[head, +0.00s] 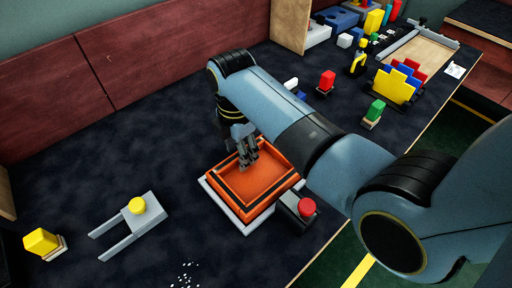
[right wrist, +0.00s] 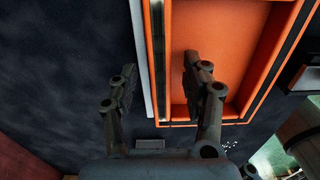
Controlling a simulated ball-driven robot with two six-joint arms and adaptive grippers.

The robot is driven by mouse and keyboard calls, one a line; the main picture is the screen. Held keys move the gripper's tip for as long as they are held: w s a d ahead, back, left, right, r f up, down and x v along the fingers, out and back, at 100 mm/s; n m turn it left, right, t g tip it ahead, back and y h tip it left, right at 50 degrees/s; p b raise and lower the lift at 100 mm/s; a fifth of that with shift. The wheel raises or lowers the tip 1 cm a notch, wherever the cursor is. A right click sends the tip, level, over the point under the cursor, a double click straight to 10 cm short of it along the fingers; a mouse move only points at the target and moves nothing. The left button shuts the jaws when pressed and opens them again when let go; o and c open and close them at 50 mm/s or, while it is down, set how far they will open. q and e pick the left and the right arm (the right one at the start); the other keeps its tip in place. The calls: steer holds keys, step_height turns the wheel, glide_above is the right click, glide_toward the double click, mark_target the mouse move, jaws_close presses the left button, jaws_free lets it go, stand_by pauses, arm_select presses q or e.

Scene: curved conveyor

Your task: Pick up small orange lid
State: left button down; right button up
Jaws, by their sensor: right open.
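The small orange lid (head: 264,183) looks like a shallow square tray with dark trim. It sits in a stack with a larger orange square piece on a white base (head: 227,217). My right gripper (head: 245,150) is open at the stack's far edge. In the right wrist view its fingers (right wrist: 160,85) stand apart on either side of the edge of the orange piece (right wrist: 225,50). One finger is over the orange inside, the other over the dark surface. I cannot tell whether either touches. Nothing is held. My left gripper is not in view.
A red button on a dark box (head: 304,209) stands close to the stack's right side.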

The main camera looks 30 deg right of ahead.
jaws_close()
stand_by(0.3)
